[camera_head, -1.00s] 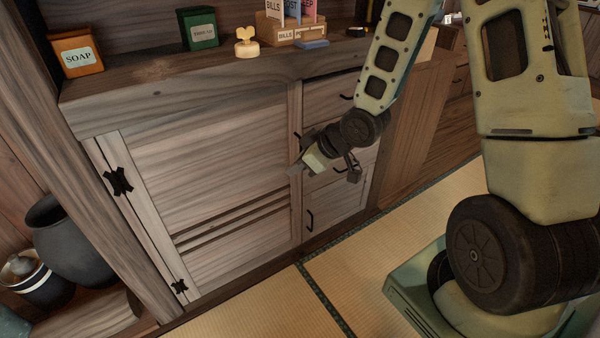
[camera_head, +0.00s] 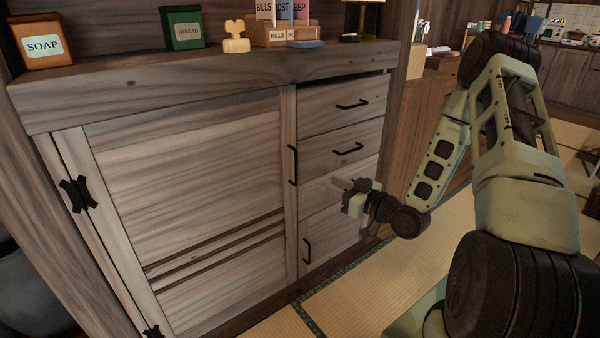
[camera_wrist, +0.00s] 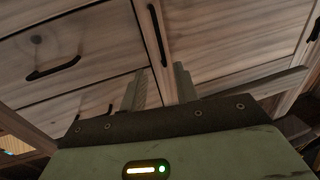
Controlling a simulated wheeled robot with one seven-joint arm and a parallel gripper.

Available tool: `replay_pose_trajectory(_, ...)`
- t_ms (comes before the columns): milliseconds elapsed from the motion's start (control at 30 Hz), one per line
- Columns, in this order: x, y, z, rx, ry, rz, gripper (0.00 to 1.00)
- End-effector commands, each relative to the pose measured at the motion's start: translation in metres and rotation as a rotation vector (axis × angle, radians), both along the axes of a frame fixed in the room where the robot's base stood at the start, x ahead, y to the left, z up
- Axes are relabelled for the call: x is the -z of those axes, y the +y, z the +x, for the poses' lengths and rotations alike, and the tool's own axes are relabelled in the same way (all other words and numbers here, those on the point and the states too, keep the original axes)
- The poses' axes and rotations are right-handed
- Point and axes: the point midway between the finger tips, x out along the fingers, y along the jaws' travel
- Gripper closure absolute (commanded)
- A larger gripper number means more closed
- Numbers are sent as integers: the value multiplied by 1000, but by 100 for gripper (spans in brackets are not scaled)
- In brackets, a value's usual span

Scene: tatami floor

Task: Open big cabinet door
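The big cabinet door (camera_head: 190,170) is a wide wooden panel at the left of the cabinet, and it looks closed. Its black vertical handle (camera_head: 292,165) is on its right edge, and black hinges (camera_head: 78,194) are on its left. My gripper (camera_head: 357,184) is in front of the drawers, to the right of the handle and apart from it. In the wrist view, the two fingers (camera_wrist: 160,82) are spread with nothing between them. A long black handle, apparently the door's (camera_wrist: 157,35), shows beyond the fingertips.
Drawers with black handles (camera_head: 348,150) and a small lower door handle (camera_head: 307,250) are right of the big door. A soap box (camera_head: 42,43), a green thread box (camera_head: 182,28) and a letter holder (camera_head: 285,33) stand on the cabinet top. Tatami floor (camera_head: 370,285) lies clear in front.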

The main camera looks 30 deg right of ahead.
Motion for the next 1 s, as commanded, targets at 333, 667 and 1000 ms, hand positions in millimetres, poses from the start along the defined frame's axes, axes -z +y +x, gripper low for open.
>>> replay_pose_trajectory(333,1,18,72,-2,-3,-1,70)
replay_pose_trajectory(667,0,28,116,0,-1,0,70)
replay_pose_trajectory(1000,0,29,121,1,0,1,70)
